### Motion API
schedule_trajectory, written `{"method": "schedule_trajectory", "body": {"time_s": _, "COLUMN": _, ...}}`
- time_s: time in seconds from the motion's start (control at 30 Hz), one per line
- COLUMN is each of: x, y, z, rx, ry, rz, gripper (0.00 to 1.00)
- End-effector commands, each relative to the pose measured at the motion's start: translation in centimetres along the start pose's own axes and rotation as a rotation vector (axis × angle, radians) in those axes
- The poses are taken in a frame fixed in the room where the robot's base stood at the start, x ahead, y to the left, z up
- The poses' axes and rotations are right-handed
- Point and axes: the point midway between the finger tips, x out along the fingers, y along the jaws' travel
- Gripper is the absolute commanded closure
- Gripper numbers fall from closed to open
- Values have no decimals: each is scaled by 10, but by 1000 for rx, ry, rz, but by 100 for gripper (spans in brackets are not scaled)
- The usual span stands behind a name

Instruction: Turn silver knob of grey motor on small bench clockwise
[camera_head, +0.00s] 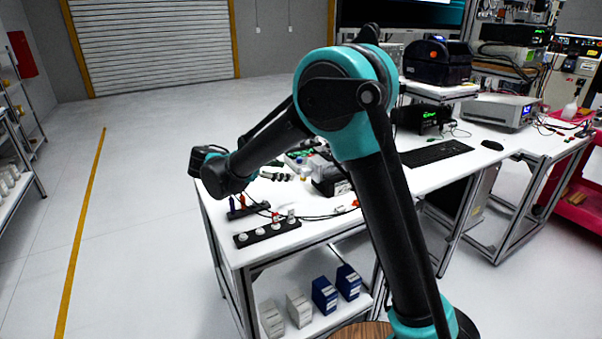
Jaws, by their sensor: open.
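My gripper (281,176) is small in the head view, just right of my dark forearm and above the white bench top (330,228). Its jaws look open and seem to hold nothing, though the forearm hides part of it. A dark grey and black block (328,184) stands on the bench to the right of the gripper, partly behind my upper arm. I cannot tell whether it is the grey motor. I cannot make out a silver knob, and contact between gripper and block cannot be judged.
A black strip with several white round pieces (267,231) lies at the bench's front edge. Small coloured parts (240,205) and cables lie near it. Boxes (324,295) sit on the lower shelf. A keyboard (434,153) is further right. Open floor (140,230) lies left.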

Motion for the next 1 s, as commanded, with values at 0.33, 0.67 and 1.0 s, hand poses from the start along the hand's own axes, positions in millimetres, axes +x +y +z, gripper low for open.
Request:
{"method": "schedule_trajectory", "body": {"time_s": 0.33, "x": 62, "y": 0, "z": 0, "rx": 2, "ry": 0, "rz": -1, "gripper": 50}}
{"method": "schedule_trajectory", "body": {"time_s": 0.67, "x": 81, "y": 0, "z": 0, "rx": 1, "ry": 0, "rz": 1, "gripper": 50}}
{"method": "schedule_trajectory", "body": {"time_s": 1.0, "x": 80, "y": 0, "z": 0, "rx": 1, "ry": 0, "rz": 1, "gripper": 68}}
